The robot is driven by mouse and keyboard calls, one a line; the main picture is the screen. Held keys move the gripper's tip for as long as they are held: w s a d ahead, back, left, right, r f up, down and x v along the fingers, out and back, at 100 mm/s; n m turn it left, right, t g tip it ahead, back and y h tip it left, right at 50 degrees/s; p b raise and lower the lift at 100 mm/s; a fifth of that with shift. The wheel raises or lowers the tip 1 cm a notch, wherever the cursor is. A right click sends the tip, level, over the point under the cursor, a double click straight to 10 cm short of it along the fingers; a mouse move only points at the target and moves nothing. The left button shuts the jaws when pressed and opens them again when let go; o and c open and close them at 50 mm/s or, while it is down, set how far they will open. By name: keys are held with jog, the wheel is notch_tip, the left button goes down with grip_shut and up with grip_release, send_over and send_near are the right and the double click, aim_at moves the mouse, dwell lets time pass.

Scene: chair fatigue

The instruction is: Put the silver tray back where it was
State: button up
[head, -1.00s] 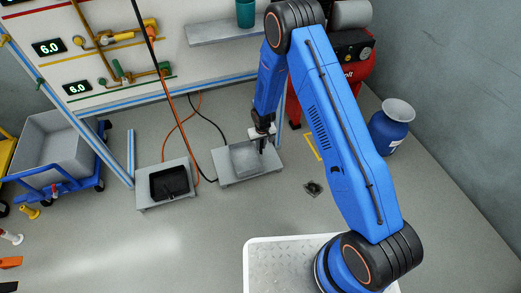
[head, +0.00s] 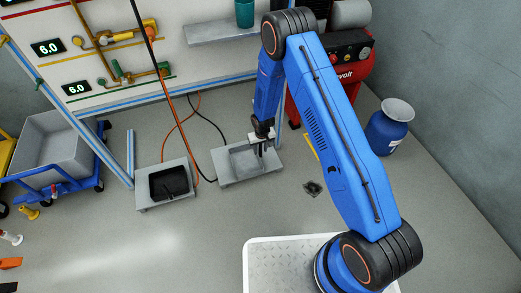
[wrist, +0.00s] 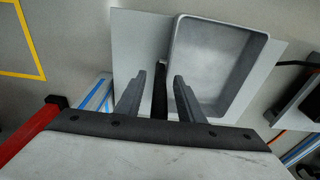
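The silver tray (head: 240,162) sits on the right-hand grey stand (head: 229,181). In the wrist view the silver tray (wrist: 215,65) is seen from above and looks empty. A dark bar (wrist: 160,92), which looks like its handle, reaches from its left wall toward my wrist. My gripper (head: 260,151) is at the tray's right side. In the wrist view my gripper (wrist: 157,90) has its two fingers apart, one on each side of the dark bar, with gaps showing. Whether the fingers reach down to the bar's height is hard to tell.
A black tray (head: 170,182) sits on another grey stand (head: 147,204) to the left. Orange and black cables (head: 203,178) run between the stands. A red compressor (head: 345,75) and a blue container (head: 390,130) stand to the right.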

notch_tip(320, 180, up, 12)
jog(key=s, duration=0.1)
jog(key=shift+s+d, duration=0.2)
dwell(0.3)
jog(key=shift+r, duration=0.15)
jog(key=s+d+r+m+t, duration=0.1)
jog(key=s+d+r, duration=0.35)
jog(key=r, duration=0.75)
jog(key=s+d+r, duration=0.3)
jog(key=d+r, duration=0.2)
jog(key=r, duration=0.7)
jog(key=s+d+r+m+t, duration=0.1)
jog(key=s+d+r, duration=0.35)
jog(key=r, duration=0.65)
jog(key=s+d+r, duration=0.3)
jog(key=s+r, duration=0.1)
jog(key=s, duration=0.5)
jog(key=s+d+r+t, duration=0.1)
jog(key=s+d+r, duration=0.2)
jog(key=s, duration=0.7)
jog(key=s+d+r+m, duration=0.1)
jog(key=s+d+r, duration=0.3)
jog(key=s, duration=0.5)
jog(key=shift+v, duration=1.1)
